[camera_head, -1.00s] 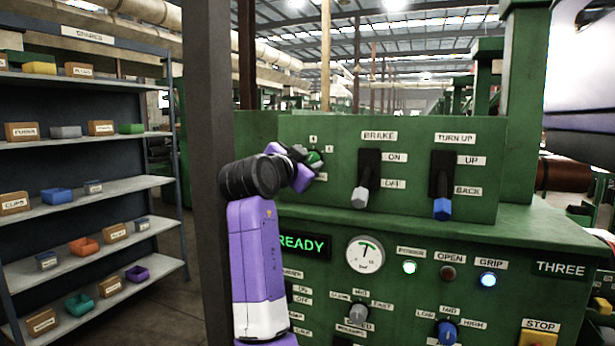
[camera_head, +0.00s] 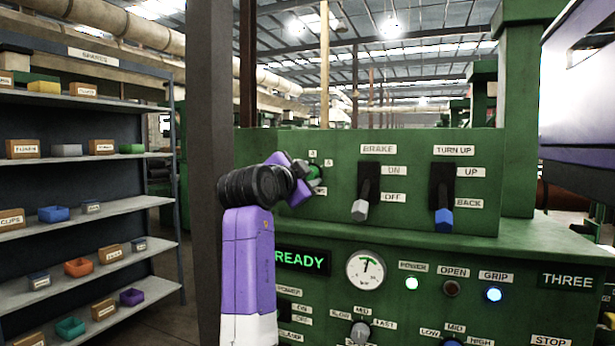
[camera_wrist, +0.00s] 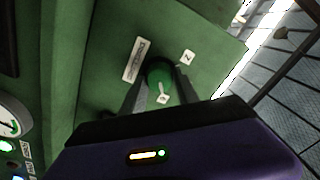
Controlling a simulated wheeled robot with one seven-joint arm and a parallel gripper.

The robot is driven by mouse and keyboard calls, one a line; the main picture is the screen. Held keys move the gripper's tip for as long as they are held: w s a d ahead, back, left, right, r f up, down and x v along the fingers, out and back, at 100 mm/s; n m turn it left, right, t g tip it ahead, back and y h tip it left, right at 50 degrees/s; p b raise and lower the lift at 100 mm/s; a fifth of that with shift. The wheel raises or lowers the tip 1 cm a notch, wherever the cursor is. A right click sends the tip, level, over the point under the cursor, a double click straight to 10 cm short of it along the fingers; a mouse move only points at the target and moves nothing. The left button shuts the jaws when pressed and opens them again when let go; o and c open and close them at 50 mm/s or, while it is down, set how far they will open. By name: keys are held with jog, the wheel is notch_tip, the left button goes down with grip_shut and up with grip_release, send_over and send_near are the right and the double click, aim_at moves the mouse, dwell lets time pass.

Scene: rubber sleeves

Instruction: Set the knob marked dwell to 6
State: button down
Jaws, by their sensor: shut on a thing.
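The knob (camera_wrist: 158,74) is green with a pale pointer line and sits on the upper green panel. In the wrist view my gripper (camera_wrist: 160,92) is shut on it, one finger on each side. Small number plates stand around it; one reads 2 (camera_wrist: 188,57), and another (camera_wrist: 163,99) lies close to the pointer, its figure hard to read. A longer label (camera_wrist: 137,60) beside the knob is too blurred to read. In the head view the knob (camera_head: 314,173) is partly hidden by my gripper (camera_head: 308,178).
The BRAKE lever (camera_head: 361,205) and TURN UP lever (camera_head: 444,215) are to the right on the same panel. Below are a READY display (camera_head: 302,262), a gauge (camera_head: 366,270), lamps and more knobs. A post (camera_head: 209,150) and a shelf of bins (camera_head: 85,217) stand left.

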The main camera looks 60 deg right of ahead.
jog(key=c, duration=0.9)
grip_release()
jog(key=shift+c, duration=0.2)
jog(key=a, duration=0.7)
jog(key=shift+s+a, duration=0.3)
jog(key=shift+a, duration=0.1)
